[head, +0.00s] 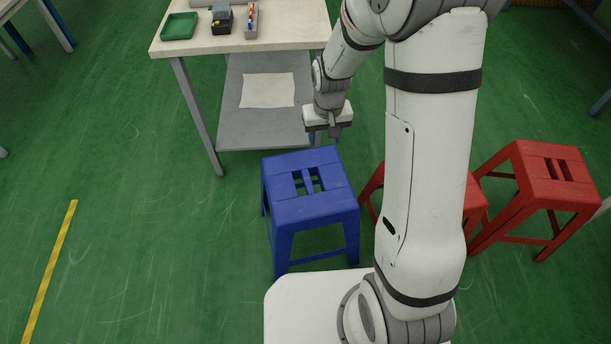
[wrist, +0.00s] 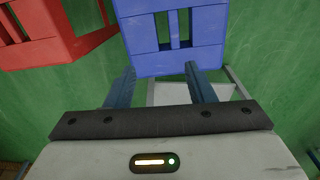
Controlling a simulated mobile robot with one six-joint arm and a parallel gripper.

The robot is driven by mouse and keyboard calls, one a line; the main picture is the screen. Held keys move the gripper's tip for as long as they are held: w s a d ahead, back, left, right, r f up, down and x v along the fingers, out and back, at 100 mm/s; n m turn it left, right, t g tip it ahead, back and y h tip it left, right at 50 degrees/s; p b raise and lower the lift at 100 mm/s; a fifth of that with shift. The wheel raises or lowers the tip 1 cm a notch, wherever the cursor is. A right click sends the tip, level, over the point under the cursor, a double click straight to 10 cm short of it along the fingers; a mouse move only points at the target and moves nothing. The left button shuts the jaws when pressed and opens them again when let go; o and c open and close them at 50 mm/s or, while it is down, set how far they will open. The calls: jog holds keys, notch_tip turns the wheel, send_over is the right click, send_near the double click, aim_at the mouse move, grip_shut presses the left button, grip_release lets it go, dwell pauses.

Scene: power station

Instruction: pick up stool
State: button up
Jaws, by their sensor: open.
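A blue stool (head: 308,190) stands upright on the green floor in front of my base, with slots in its seat. Its seat also shows at the top of the wrist view (wrist: 175,35). My gripper (head: 335,131) hangs above the far side of the blue stool, near the table. In the wrist view my gripper (wrist: 160,68) has its two dark fingers spread with nothing held between them. The fingertips appear close to the seat's edge in that view; whether they touch is unclear.
A red stool (head: 550,175) stands at the right, and another red stool (head: 475,203) is partly hidden behind my arm. A table (head: 275,40) with a lower shelf (head: 262,125) stands behind the blue stool. The floor at left is clear.

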aim_at(308, 180)
jog(key=shift+n+g, duration=0.3)
jog(key=shift+g, duration=0.1)
jog(key=w+a+f+b, duration=0.1)
jog(key=f, duration=0.6)
jog(key=w+a+f+b, duration=0.1)
jog(key=f+b, duration=0.1)
jog(key=f, duration=0.6)
jog(key=a+f+b, duration=0.2)
jog(key=f, duration=0.6)
jog(key=shift+w, duration=0.4)
notch_tip(308, 180, down, 6)
jog(key=shift+w+r+b, duration=0.15)
jog(key=shift+r+b, duration=0.05)
jog(key=shift+b, duration=0.6)
jog(key=shift+c, duration=0.3)
grip_shut()
jog(key=shift+r, duration=0.1)
